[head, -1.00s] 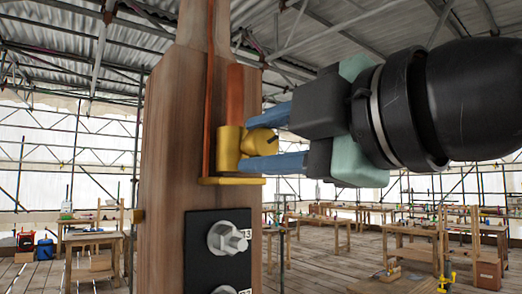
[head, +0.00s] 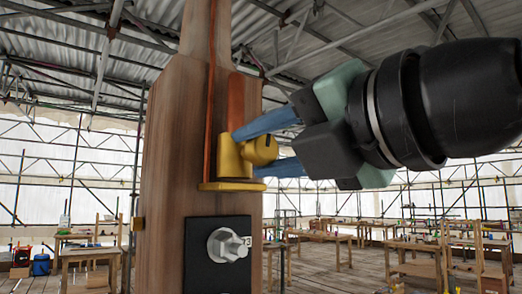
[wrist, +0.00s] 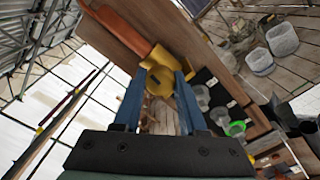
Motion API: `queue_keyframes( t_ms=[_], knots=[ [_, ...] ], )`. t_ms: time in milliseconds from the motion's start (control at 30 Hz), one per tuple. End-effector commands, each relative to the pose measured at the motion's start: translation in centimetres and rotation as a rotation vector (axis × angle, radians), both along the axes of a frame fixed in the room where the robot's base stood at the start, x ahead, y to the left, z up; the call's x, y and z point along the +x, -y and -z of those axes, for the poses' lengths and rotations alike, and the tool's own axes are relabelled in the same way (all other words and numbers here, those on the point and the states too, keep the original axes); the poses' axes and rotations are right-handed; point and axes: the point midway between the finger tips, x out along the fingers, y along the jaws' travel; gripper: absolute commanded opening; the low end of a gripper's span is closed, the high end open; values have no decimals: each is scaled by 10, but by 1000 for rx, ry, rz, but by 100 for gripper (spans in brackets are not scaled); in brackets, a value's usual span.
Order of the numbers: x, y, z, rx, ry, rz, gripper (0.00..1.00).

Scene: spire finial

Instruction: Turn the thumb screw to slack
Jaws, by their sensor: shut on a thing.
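The thumb screw (head: 264,151) is a yellow knob on the side of a yellow bracket (head: 228,160) on a wooden post (head: 170,160). A small dark mark shows on the knob's end. My gripper (head: 250,153) comes in from the right, its blue fingers above and below the knob, shut on it and rolled at a slant. In the wrist view, the knob (wrist: 160,80) sits between the two fingers, with part of the bracket beyond it. The finger contacts are partly hidden.
An orange-red strip (head: 243,100) runs up the post above the bracket. Below is a black plate (head: 205,270) with a grey hex bolt (head: 228,245). In the wrist view, grey bolts and a green ring (wrist: 236,128) lie right of the fingers. Workbenches stand far behind.

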Motion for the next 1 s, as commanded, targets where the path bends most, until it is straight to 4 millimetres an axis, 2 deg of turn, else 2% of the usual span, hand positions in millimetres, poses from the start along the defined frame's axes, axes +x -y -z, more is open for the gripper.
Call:
queue_keyframes(
  t_ms=[300,833,867,1000],
  knots=[
    [0,0,0,-92,66,1,0],
    [0,0,0,-109,78,1,0],
    [0,0,0,-109,78,1,46],
    [0,0,0,-108,78,0,71]
  ],
)
